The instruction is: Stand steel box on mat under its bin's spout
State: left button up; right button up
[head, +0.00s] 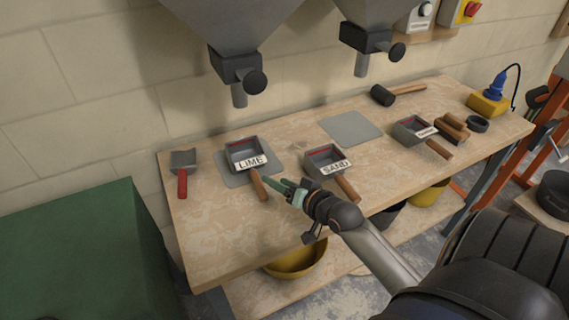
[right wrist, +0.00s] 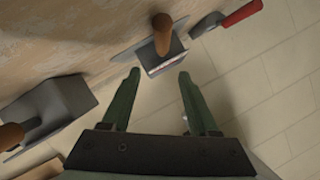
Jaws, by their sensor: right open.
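The steel box labelled LIME (head: 241,151) has a wooden handle and stands on a grey mat (head: 230,177), below the left bin's spout (head: 239,96). The steel box labelled SAND (head: 321,156) stands right of that mat on bare bench. A second grey mat (head: 351,127) lies empty near the right bin's spout (head: 362,64). My right gripper (head: 279,183) is open and empty, close to the LIME box's handle. In the right wrist view, the LIME box's handle (right wrist: 162,35) is beyond the open fingertips (right wrist: 159,74). My left gripper is out of view.
A red-handled trowel (head: 182,183) lies at the left end; a mallet (head: 384,95) is at the back. The wooden bench (head: 225,225) is clear at front left.

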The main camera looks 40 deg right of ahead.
jog(key=shift+v, duration=1.05)
